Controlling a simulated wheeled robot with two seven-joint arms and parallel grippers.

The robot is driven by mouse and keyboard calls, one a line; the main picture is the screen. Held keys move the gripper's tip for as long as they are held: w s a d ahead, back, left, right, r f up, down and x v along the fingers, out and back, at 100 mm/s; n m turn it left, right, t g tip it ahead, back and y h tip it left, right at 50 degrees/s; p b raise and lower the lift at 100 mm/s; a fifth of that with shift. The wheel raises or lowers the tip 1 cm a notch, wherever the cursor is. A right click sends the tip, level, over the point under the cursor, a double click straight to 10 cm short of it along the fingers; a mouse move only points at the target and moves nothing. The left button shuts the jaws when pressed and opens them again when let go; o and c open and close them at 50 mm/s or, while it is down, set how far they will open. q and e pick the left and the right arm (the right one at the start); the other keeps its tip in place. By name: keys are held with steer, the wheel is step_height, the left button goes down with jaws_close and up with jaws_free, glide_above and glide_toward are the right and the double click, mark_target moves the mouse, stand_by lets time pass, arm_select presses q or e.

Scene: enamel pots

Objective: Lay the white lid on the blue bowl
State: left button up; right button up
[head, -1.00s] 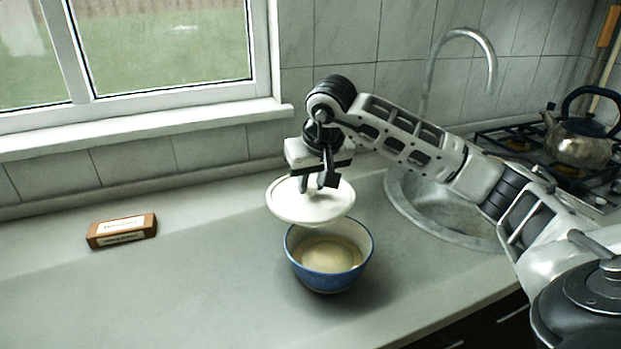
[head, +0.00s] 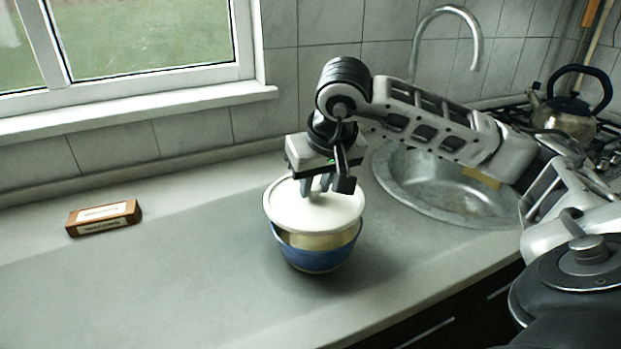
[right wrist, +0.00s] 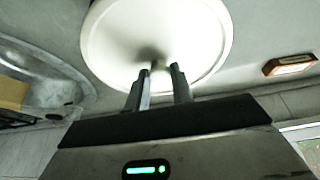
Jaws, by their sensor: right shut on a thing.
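The white lid (head: 300,211) is a round disc held roughly level over the blue bowl (head: 316,258) in the head view. A gap shows at the front between the lid's edge and the bowl's rim, where the bowl's cream inside is visible. Whether the lid touches the rim at the back is hidden. My right gripper (head: 322,188) is above the lid, shut on its knob. In the right wrist view the lid (right wrist: 157,30) lies beyond the two fingers (right wrist: 159,84), and the bowl is hidden behind it. My left gripper is not in view.
A brown box with white labels (head: 104,217) lies on the grey counter (head: 180,285) at the left. A round metal sink (head: 440,190) with a tap is at the right, and a kettle (head: 570,112) stands on the hob behind.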

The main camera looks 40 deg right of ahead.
steer(key=shift+s+a+f, duration=0.1)
steer(key=shift+s, duration=0.3)
steer(key=shift+s+f+b, duration=0.15)
steer(key=shift+f+b, duration=0.15)
steer(key=shift+b, duration=0.15)
steer(key=shift+f+b, duration=0.65)
steer(key=shift+f, duration=0.1)
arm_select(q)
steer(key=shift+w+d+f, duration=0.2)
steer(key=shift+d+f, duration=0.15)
arm_select(e)
steer(key=shift+f, duration=0.2)
steer(key=o, duration=1.5)
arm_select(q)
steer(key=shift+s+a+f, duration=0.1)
arm_select(e)
steer(key=shift+o, duration=0.2)
steer(key=shift+r, duration=0.1)
